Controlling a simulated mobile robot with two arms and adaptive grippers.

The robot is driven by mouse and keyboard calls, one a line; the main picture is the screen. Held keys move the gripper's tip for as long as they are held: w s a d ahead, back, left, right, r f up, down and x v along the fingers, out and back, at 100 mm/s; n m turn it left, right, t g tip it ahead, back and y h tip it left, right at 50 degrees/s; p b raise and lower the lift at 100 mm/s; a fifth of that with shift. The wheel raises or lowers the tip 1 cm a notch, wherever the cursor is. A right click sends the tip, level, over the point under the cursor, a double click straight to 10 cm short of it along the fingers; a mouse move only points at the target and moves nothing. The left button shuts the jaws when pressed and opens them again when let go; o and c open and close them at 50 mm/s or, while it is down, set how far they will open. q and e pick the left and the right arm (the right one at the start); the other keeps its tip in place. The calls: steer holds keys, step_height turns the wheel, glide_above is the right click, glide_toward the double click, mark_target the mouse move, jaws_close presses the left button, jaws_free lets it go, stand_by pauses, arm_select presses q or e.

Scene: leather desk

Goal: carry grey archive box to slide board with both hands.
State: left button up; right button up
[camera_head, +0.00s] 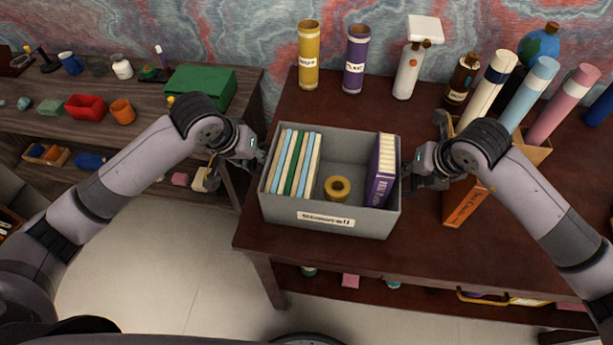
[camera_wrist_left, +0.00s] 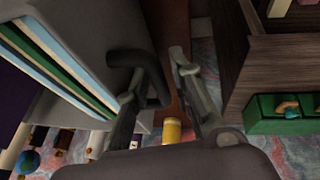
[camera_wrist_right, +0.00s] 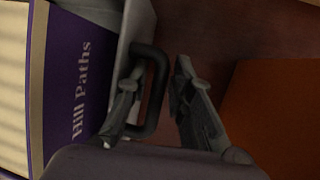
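The grey archive box (camera_head: 345,225) stands upright near the front left edge of the dark red desk. It holds several thin upright books, a yellow tape roll and a purple book. My left gripper (camera_head: 260,158) is at its left side. In the left wrist view the open fingers (camera_wrist_left: 160,88) have the bar of a dark side handle (camera_wrist_left: 153,62) between them. My right gripper (camera_head: 409,170) is at its right side. In the right wrist view the open fingers (camera_wrist_right: 160,92) have the other dark handle (camera_wrist_right: 158,75) between them. I cannot make out a slide board.
A holder with tall rolls is back right. A wooden side table (camera_head: 140,85) is left, across a gap.

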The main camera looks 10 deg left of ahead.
arm_select(q)
steer(key=shift+c, duration=0.3)
arm_select(e)
steer(key=shift+c, duration=0.3)
arm_select(q)
jaws_close()
arm_select(e)
jaws_close()
arm_select(q)
steer(key=shift+w+r, duration=0.15)
steer(key=shift+r, duration=0.15)
arm_select(e)
steer(key=shift+w+r, duration=0.15)
steer(key=shift+r, duration=0.15)
